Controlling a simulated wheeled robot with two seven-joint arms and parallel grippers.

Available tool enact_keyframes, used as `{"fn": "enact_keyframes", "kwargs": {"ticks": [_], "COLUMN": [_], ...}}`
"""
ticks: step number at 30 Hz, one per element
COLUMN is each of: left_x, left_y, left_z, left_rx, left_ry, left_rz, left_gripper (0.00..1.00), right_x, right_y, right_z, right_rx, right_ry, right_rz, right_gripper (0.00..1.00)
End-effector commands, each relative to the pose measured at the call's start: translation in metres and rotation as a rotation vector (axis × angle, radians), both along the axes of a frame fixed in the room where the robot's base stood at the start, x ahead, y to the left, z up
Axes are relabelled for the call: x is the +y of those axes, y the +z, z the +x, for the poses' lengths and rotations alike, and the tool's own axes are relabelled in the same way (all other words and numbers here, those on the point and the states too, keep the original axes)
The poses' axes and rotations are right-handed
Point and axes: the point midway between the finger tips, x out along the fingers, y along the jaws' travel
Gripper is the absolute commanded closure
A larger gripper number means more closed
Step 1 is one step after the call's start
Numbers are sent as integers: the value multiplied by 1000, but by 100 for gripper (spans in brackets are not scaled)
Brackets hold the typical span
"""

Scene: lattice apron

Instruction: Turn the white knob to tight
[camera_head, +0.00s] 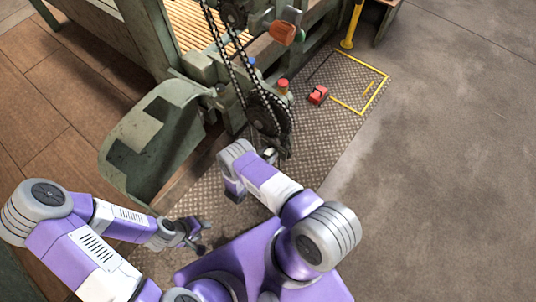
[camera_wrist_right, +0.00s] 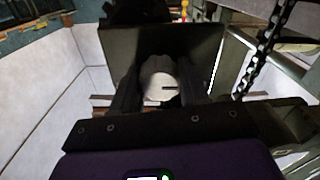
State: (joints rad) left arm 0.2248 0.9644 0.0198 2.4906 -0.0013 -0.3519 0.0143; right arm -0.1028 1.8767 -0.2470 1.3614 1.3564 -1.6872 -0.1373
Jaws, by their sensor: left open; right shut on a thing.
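The white knob (camera_wrist_right: 158,74) is round and pale, with a short dark mark on its face that points to the right in the right wrist view. It sits in front of a dark panel (camera_wrist_right: 200,45). The two dark fingers of my right gripper (camera_wrist_right: 160,86) are shut on the knob, one on each side. In the head view the knob is not clearly visible and my right wrist hides the fingers. My left gripper (camera_head: 197,234) is open and empty, low over the floor plate, apart from the machine. I cannot read any tight marking.
The green machine (camera_head: 200,68) stands ahead, with chains (camera_head: 225,50) and a sprocket (camera_head: 268,112). A curved green guard (camera_head: 150,140) is at left. A chain (camera_wrist_right: 262,50) hangs right of the panel. Floor at right is clear.

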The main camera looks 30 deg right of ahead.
Motion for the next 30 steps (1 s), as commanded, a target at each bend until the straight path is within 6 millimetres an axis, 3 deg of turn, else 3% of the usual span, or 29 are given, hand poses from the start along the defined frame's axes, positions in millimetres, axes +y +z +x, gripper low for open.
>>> {"fn": "enact_keyframes", "kwargs": {"ticks": [8, 30], "left_x": [0, 0], "left_y": [0, 2], "left_z": [0, 0], "left_rx": [0, 0], "left_ry": [0, 0], "left_rz": [0, 0], "left_gripper": [57, 57], "right_x": [0, 0], "right_y": [0, 0], "right_z": [0, -2], "right_rx": [-156, -802], "right_ry": [-1, -2], "right_rz": [65, 331], "right_gripper": [86, 86]}}
